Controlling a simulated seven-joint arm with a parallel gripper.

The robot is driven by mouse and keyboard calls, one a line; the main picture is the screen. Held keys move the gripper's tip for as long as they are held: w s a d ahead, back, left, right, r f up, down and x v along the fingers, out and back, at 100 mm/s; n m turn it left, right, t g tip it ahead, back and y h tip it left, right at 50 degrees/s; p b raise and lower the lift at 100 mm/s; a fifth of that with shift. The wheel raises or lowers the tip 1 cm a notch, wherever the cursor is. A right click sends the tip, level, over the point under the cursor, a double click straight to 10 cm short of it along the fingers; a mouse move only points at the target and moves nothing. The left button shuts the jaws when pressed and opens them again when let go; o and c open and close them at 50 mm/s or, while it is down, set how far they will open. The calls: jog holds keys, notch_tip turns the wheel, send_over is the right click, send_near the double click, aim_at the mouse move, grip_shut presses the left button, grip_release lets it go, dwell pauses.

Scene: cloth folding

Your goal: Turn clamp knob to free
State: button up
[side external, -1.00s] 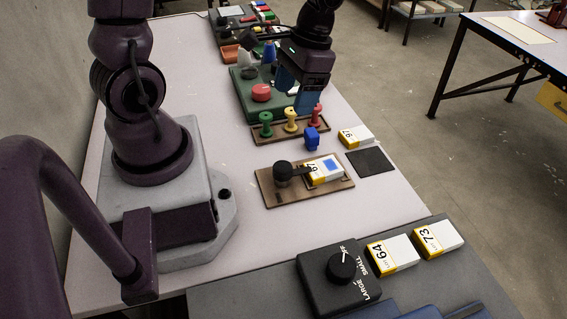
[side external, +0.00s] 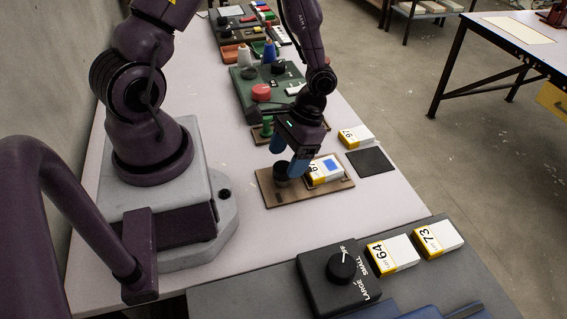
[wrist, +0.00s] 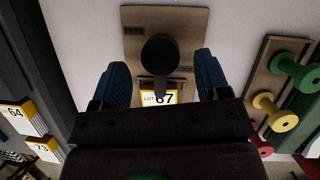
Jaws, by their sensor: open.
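The clamp knob is round and black (side external: 281,171) and stands on a brown wooden board (side external: 281,197). In the wrist view the knob (wrist: 160,50) has a dark arm reaching toward a white and yellow box marked LOT 67 (wrist: 158,97). Partly hidden lettering beside the knob on the board (wrist: 192,28) seems to end in "OCK". The box (side external: 328,169) lies on the board in the side view. My gripper (side external: 288,158) is open just above the knob, its blue fingers apart. In the wrist view the fingers (wrist: 163,80) stand on either side of the knob's line, apart from it.
A spool rack (side external: 262,134) and a green machine with a red button (side external: 261,92) are behind. A box marked 97 (side external: 356,136) and a black pad (side external: 370,161) lie to the right. A dial box (side external: 328,287) and boxes 64 (side external: 392,255) and 73 (side external: 437,238) stand in front.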

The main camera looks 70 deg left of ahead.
jog(key=shift+x, duration=1.25)
jog(key=c, duration=0.9)
